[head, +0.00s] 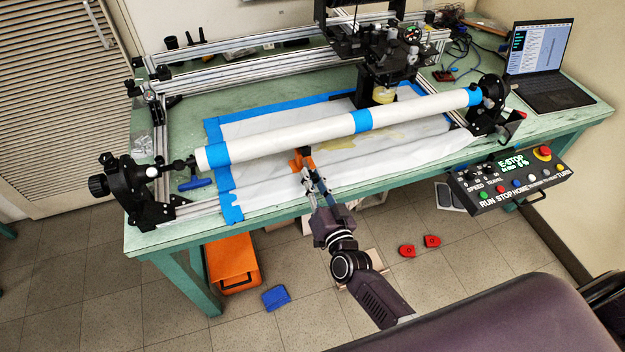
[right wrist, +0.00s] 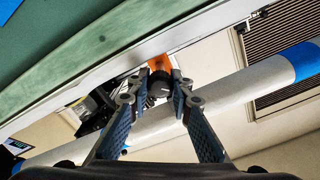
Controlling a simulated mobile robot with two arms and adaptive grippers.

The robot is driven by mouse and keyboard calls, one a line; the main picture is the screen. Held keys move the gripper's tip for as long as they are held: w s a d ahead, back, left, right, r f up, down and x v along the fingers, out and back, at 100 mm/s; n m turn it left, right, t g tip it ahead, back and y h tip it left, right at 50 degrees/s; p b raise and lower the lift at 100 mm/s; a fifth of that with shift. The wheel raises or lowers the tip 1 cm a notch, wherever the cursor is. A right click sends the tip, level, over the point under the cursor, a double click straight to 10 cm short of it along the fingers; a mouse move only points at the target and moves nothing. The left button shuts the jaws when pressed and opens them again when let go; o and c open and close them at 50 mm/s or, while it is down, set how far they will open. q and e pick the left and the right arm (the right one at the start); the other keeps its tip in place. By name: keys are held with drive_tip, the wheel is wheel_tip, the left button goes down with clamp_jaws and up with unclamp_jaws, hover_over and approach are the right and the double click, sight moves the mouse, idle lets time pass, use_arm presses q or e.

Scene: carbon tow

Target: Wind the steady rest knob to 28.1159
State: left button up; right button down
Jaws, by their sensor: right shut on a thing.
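The steady rest (head: 303,159) shows as an orange piece at the front side of the long white tube (head: 290,137). In the right wrist view its orange part (right wrist: 160,64) stands just beyond my fingertips. A dark round knob (right wrist: 159,84) sits in front of the orange part. My right gripper (head: 308,182) reaches up from below to the table's front edge; in the right wrist view its fingers (right wrist: 160,92) are shut on the knob from both sides. The knob's marking or reading cannot be made out. My left gripper is not in view.
The green table (head: 262,82) carries the tube between black end mounts (head: 127,190). A carriage (head: 385,75) stands behind the tube. A control panel (head: 510,180) hangs at the front right, below a laptop (head: 545,65). An orange bin (head: 232,262) is under the table.

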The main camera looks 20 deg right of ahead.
drive_tip(key=shift+m+b, duration=0.45)
drive_tip(key=shift+m, duration=1.45)
drive_tip(key=c, duration=1.7)
unclamp_jaws()
drive_tip(key=shift+s+f, duration=0.1)
drive_tip(key=shift+s, duration=0.3)
drive_tip(key=s, duration=0.7)
drive_tip(key=shift+s+d, duration=0.1)
drive_tip(key=shift+s, duration=0.05)
